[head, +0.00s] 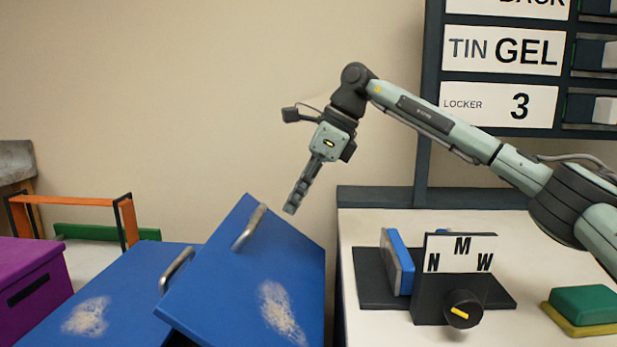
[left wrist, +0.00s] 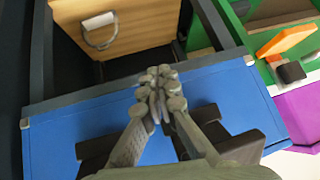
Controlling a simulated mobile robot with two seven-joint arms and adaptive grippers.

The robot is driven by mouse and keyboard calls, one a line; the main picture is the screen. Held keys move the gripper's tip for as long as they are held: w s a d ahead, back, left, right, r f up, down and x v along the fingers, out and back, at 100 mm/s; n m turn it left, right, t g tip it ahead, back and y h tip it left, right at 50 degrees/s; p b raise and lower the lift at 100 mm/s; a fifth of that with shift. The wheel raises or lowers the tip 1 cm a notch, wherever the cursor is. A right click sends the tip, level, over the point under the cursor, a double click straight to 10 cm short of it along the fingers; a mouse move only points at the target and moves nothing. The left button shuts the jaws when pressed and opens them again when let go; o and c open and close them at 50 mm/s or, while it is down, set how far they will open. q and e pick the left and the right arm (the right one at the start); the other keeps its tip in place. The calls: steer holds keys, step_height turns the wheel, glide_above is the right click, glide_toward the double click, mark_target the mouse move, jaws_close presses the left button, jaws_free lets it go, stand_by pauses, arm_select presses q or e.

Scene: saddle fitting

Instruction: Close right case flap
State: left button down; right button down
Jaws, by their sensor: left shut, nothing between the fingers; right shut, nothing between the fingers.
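The blue right case flap (head: 237,285) stands tilted in the head view, with a pale handle (head: 249,227) near its upper edge and a pale scuffed patch. Its near-left corner is raised over a dark gap. The blue left case flap (head: 120,272) lies lower beside it, with its own handle (head: 176,270). My left gripper (left wrist: 157,95) is shut and empty in the left wrist view, in front of a blue panel (left wrist: 70,130); which flap that is, I cannot tell.
A white table (head: 375,330) at right holds a black stand with a dial (head: 463,309), a blue block (head: 398,262) and a green block (head: 584,304). A purple box (head: 30,280) is at left. The left wrist view shows a wooden box (left wrist: 128,35) with a handle.

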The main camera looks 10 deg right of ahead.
arm_select(q)
steer(key=shift+s+a+f, duration=0.2)
steer(key=shift+s+a, duration=0.1)
arm_select(e)
steer(key=a, duration=0.1)
steer(key=w+a, duration=0.1)
steer(key=a, duration=0.1)
steer(key=shift+w+a+f, duration=0.15)
steer(key=shift+a+f, duration=0.1)
steer(key=shift+f, duration=0.15)
